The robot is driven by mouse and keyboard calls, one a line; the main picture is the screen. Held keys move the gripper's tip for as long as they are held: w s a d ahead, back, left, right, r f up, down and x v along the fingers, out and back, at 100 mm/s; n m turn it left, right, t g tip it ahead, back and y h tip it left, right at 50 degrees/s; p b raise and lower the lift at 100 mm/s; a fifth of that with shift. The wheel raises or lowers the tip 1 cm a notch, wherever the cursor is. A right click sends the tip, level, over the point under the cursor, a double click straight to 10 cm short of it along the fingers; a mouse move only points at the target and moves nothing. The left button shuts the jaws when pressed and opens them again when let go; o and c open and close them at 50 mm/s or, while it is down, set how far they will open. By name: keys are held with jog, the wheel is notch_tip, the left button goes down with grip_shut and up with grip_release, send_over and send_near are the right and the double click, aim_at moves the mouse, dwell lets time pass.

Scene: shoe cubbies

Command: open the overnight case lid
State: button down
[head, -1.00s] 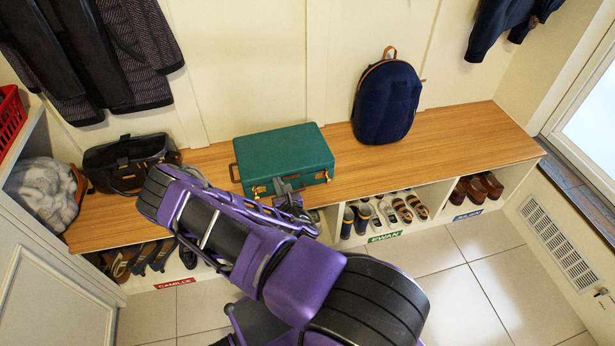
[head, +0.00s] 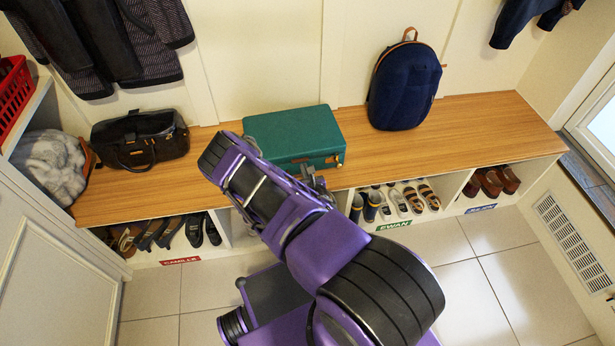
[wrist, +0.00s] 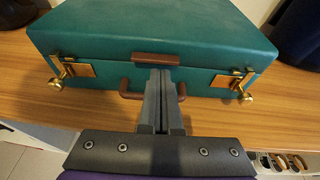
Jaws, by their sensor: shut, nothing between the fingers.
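The overnight case (head: 294,134) is a green box with its lid down, lying flat on the wooden bench. The wrist view shows its front face (wrist: 110,85), with a brass latch at the left (wrist: 62,68) and another at the right (wrist: 240,84), both with brown patches beside them. A brown tab (wrist: 155,59) sits at the lid's front edge, above the brown carrying handle (wrist: 126,90). My gripper (wrist: 161,72) is shut and empty, its fingertips in front of the case's middle, just below the tab; whether they touch is unclear. In the head view my arm hides part of the case's front.
On the wooden bench (head: 480,112), a dark bag (head: 138,140) stands left of the case and a navy backpack (head: 403,88) right of it. Shoes fill cubbies below. A red basket (head: 12,95) is at the far left. Bare bench lies between case and backpack.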

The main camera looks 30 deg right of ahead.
jog(key=shift+w+d+f, duration=0.1)
jog(key=shift+w, duration=0.3)
